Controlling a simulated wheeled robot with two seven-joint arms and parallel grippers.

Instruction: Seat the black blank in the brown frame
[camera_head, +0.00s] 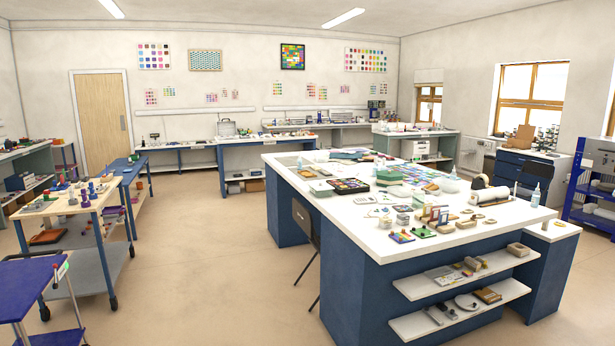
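Neither of my grippers is in view. I cannot make out the black blank or the brown frame for certain among the many small items. The large white-topped work island (345,222) carries several small flat pieces at its near end, too small to identify. A tray of coloured pieces with dark edges (349,186) lies farther back on the island.
A chair (305,222) stands against the island's left side. A wooden-topped cart (75,205) and blue tables stand at the left. A blue shelf rack (590,190) is at the right. The beige floor (205,250) between carts and island is clear.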

